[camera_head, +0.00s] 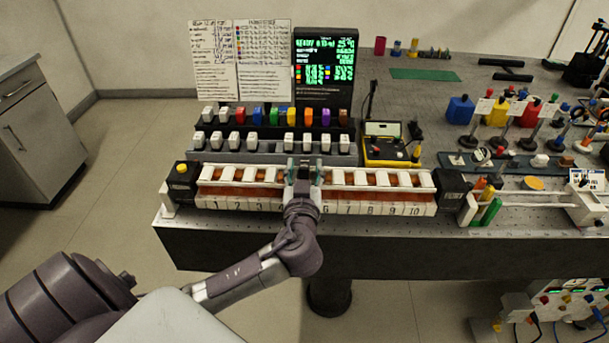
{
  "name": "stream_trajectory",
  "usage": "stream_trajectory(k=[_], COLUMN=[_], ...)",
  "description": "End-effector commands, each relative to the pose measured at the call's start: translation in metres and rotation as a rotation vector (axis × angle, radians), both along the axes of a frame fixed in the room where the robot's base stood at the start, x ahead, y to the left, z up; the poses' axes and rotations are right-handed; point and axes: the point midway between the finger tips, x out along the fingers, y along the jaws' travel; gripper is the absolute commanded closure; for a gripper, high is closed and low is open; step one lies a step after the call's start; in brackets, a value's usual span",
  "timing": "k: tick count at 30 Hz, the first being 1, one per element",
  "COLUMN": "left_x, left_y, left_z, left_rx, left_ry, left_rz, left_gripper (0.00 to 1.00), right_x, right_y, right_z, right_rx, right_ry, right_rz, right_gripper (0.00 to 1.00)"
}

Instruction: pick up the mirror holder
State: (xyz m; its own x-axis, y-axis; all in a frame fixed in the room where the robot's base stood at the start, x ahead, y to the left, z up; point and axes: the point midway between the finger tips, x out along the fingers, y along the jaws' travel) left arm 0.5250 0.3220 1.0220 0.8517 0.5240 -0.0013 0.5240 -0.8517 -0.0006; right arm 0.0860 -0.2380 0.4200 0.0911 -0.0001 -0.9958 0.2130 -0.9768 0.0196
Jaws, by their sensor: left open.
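My left gripper (304,170) is over the middle of a long white rack (376,209) with numbered slots, near slots 4 to 6. Its fingers point away from me, and it is open. The gripper and wrist hide the rack's middle slots. White blocks stand along the rack on both sides of the gripper. I cannot tell which thing is the mirror holder, or whether something is between the fingers. Several small stands on posts (531,134) are at the right of the bench. My right gripper is not in view.
Behind the rack are stepped rows of white and coloured blocks (271,117), then a dark screen (326,66). A yellow and black box (392,150) stands just right of them. The right side of the bench is crowded. The bench's front edge runs close below the rack.

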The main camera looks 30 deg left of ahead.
Motion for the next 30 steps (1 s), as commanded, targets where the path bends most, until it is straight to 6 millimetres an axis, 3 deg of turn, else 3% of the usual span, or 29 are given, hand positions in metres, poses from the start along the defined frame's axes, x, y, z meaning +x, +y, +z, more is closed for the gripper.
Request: stream_trajectory(k=[5, 14, 25, 30], left_x=[0.000, 0.000, 0.000, 0.000], left_y=[0.000, -0.001, -0.001, 0.000], left_z=[-0.001, -0.001, 0.002, 0.016], left_rx=[0.000, -0.001, -0.001, -0.003], left_ry=[0.000, 0.001, -0.001, -0.004], left_rz=[-0.001, -0.001, -0.001, 0.000], left_gripper=[0.51, 1.00, 1.00, 1.00], right_x=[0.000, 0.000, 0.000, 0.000], right_y=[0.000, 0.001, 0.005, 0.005], right_z=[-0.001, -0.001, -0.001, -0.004], right_rx=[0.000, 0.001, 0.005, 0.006], right_ry=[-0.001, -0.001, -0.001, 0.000], right_rz=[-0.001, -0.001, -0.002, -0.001], right_gripper=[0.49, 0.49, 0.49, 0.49])
